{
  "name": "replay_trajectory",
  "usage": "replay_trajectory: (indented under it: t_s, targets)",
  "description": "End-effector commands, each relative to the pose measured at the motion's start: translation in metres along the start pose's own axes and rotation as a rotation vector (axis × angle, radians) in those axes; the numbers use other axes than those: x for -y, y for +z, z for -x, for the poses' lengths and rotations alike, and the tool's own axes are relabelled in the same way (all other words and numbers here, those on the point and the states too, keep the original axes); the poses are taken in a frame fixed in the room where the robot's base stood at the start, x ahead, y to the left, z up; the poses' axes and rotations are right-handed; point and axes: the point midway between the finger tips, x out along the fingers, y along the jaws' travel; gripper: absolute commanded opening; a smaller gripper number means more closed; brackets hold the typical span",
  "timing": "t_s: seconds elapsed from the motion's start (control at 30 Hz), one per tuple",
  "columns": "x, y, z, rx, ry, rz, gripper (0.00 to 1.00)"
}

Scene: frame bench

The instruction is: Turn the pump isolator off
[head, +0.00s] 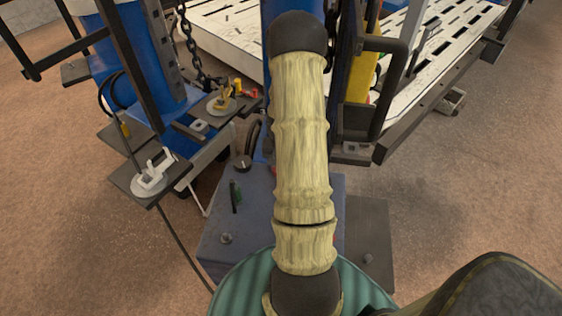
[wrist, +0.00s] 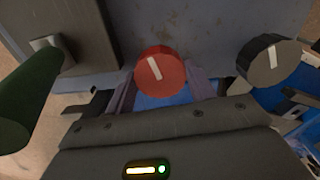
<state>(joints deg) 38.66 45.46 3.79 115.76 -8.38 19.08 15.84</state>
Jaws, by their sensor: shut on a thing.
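A round red rotary knob (wrist: 159,70) with a white pointer line sits on the blue-grey box in the wrist view. Its line is near upright, top tilted a little left. No label is legible to confirm it as the pump isolator. My gripper (wrist: 160,80) is shut on the red knob, one finger at each side. A dark grey knob (wrist: 268,61) with a white line is to its right, apart from my fingers. In the head view my own arm hides my gripper and most of the red knob.
The blue-grey box (head: 218,218) stands below my arm in the head view, with the dark knob (head: 243,163) on it. A dark green handle (wrist: 28,95) is close on the left in the wrist view. Frame posts and a white slotted platform (head: 225,35) stand behind.

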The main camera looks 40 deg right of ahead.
Motion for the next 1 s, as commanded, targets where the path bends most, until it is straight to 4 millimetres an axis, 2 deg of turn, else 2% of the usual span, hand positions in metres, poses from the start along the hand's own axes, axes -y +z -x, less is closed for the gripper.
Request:
replay_trajectory:
  t_s: [1.0]
  targets:
    - [0.0016,-0.0009,0.0041,-0.004,-0.001,0.957,0.31]
